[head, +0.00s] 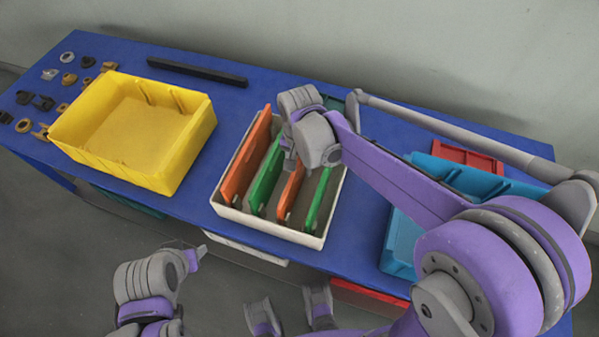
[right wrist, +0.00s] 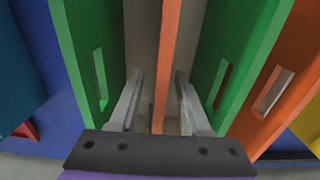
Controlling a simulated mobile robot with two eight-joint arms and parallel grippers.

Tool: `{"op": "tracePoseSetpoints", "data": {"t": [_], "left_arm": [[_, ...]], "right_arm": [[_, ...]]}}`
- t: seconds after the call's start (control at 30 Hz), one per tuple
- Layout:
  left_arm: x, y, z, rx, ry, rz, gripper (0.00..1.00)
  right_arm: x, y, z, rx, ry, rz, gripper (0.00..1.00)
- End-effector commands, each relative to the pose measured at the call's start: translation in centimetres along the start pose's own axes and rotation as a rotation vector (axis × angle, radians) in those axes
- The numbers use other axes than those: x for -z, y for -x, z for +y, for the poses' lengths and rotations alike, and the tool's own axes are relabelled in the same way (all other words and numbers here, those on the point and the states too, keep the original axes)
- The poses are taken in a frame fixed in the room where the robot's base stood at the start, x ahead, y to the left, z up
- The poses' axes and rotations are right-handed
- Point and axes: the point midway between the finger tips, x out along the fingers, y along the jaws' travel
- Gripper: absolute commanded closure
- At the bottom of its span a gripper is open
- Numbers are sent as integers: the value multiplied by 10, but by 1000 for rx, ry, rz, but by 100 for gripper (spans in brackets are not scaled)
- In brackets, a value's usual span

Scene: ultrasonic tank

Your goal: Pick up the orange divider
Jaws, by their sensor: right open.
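A white bin (head: 273,231) on the blue table holds upright dividers, alternately orange and green. One orange divider (head: 290,192) stands between two green ones, partly hidden under my right gripper (head: 299,164). In the right wrist view this orange divider (right wrist: 168,50) is edge-on between the two fingers of my open right gripper (right wrist: 158,82). The fingers are on either side of it, with gaps visible. The other orange divider (head: 246,155) is at the bin's left side. My left gripper (head: 188,262) is low at the front left, away from the bin; its jaw opening is unclear.
Green dividers (right wrist: 88,50) (right wrist: 238,50) stand close outside both fingers. A yellow bin (head: 135,125) is to the left, with several small parts beyond it. A blue bin (head: 402,240) and a red tray (head: 467,157) are to the right. A black bar (head: 197,72) lies behind.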

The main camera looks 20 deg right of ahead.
Motion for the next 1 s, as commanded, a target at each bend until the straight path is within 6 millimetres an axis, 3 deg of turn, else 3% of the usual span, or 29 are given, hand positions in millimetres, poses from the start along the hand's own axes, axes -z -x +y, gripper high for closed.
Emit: {"op": "tracePoseSetpoints", "data": {"t": [0.13,0.4,1.0], "left_arm": [[0,0,0,0,0,0,50],[0,0,0,0,0,0,50],[0,0,0,0,0,0,50]], "right_arm": [[0,0,0,0,0,0,54],[0,1,0,0,0,0,100],[0,1,0,0,0,0,100]]}}
